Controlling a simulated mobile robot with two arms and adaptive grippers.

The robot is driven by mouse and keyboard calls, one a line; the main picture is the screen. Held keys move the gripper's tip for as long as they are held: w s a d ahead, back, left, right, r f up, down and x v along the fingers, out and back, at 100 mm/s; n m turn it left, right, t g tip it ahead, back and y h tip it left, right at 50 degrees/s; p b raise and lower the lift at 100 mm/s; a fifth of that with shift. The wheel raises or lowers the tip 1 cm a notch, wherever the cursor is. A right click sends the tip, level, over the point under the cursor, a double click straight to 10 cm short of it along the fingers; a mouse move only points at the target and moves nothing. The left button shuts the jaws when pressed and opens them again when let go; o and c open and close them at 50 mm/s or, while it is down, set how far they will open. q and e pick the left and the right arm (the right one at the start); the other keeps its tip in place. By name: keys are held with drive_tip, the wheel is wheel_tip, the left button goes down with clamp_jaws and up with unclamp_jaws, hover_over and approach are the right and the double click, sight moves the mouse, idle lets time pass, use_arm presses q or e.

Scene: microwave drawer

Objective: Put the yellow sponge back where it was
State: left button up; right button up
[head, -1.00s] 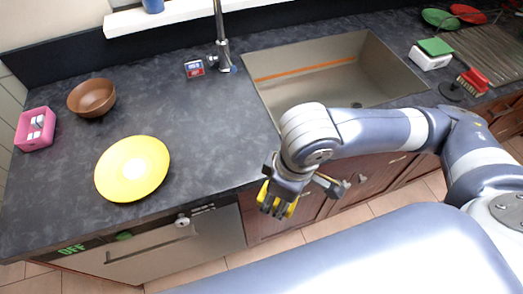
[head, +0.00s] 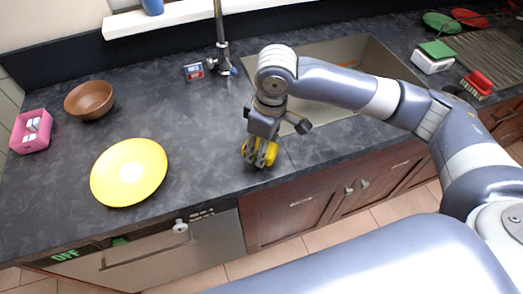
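My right gripper (head: 261,160) comes in from the right and is over the counter, just left of the sink's near corner. Its fingers are shut on the yellow sponge (head: 270,153), which shows in parts on both sides of the dark fingers. The fingers hide the middle of the sponge. I cannot tell whether the sponge touches the counter. My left gripper is not in view.
The sink (head: 340,60) lies behind the arm, with the faucet (head: 221,55) at its left. A small box (head: 194,71), yellow plate (head: 129,172), brown bowl (head: 89,99) and pink holder (head: 31,131) stand left. A red brush (head: 477,82) lies right. Counter (head: 205,135) near the gripper is clear.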

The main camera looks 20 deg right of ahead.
wheel_tip(320, 180, down, 2)
drive_tip(key=shift+s+d+f+p, duration=0.1)
drive_tip(key=shift+f+p, duration=0.1)
drive_tip(key=shift+p, duration=0.1)
drive_tip(key=shift+f, duration=0.3)
drive_tip(key=o, duration=0.9)
drive_tip(key=shift+f, duration=0.1)
drive_tip(key=shift+o, duration=0.2)
drive_tip(key=r, duration=0.4)
drive_tip(key=r+b, duration=0.1)
drive_tip(key=r, duration=0.3)
drive_tip(key=s+d+r, duration=0.1)
drive_tip(key=r, duration=0.3)
drive_tip(key=shift+r, duration=0.1)
